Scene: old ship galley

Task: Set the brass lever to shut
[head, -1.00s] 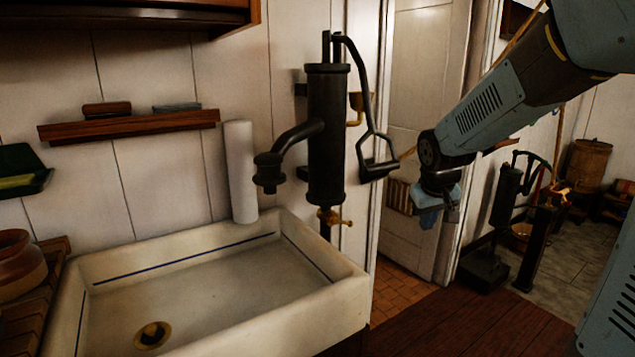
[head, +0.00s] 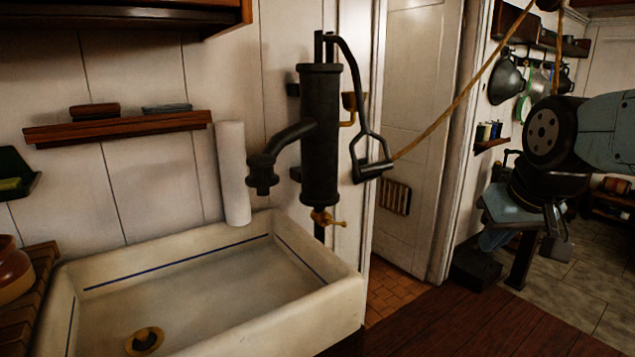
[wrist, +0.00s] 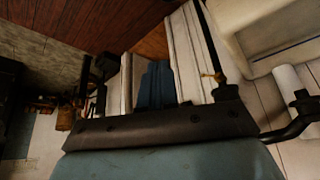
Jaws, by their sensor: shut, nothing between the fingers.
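The brass lever (head: 325,218) is a small cock handle on the pipe just below the black hand pump (head: 320,135). Its handle points to the right in the head view, roughly level. It also shows small in the wrist view (wrist: 212,77), on the dark pipe right of the fingers. My gripper (head: 494,240) hangs fingers down at the right of the head view, well to the right of the lever and apart from it. Its blue fingers are together and empty in the wrist view (wrist: 158,82).
A white sink (head: 200,285) stands below the pump spout. The pump's handle (head: 370,165) hangs to its right, with a rope (head: 460,100) running up from near it. A white door (head: 415,130) is behind. Open floor lies between sink and gripper.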

